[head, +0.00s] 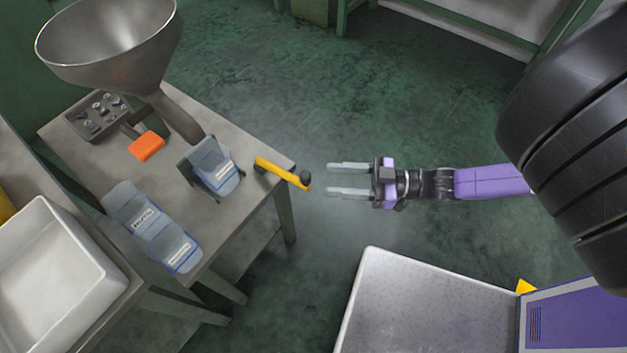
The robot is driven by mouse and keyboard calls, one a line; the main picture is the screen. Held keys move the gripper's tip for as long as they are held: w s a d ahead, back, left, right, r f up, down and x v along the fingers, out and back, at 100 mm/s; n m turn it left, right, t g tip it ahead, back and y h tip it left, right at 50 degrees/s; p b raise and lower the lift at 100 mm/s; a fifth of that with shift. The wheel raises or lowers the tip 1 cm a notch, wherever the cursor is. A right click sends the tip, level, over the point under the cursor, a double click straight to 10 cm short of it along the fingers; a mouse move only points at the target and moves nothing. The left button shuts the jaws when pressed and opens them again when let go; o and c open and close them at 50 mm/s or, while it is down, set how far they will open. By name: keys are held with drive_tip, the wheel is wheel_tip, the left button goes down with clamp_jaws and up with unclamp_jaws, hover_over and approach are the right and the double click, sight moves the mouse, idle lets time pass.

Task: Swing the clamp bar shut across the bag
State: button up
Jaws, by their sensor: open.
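The clamp bar (278,171) is yellow with a dark knob (306,177) at its free end. It points out to the right past the table's edge, away from the bag. A clear-blue bag (224,178) with a white label sits in a dark holder (187,170) under the funnel's spout, left of the bar. My gripper (347,179) is open and empty, with two pale parallel fingers pointing left. It is just right of the knob, with a small gap in the picture.
The grey table (225,226) carries two more bags (150,226), an orange block (146,146) and a dark tray (98,117) of small parts. A metal funnel (110,45) rises at the back left. A white bin (55,275) is front left. Green floor (300,90) beyond is clear.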

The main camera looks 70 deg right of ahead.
sight(306, 178)
drive_tip(key=x, duration=0.7)
drive_tip(key=shift+w+a, duration=0.1)
drive_tip(key=shift+w, duration=0.2)
drive_tip(key=shift+c, duration=0.2)
clamp_jaws()
idle(1.0)
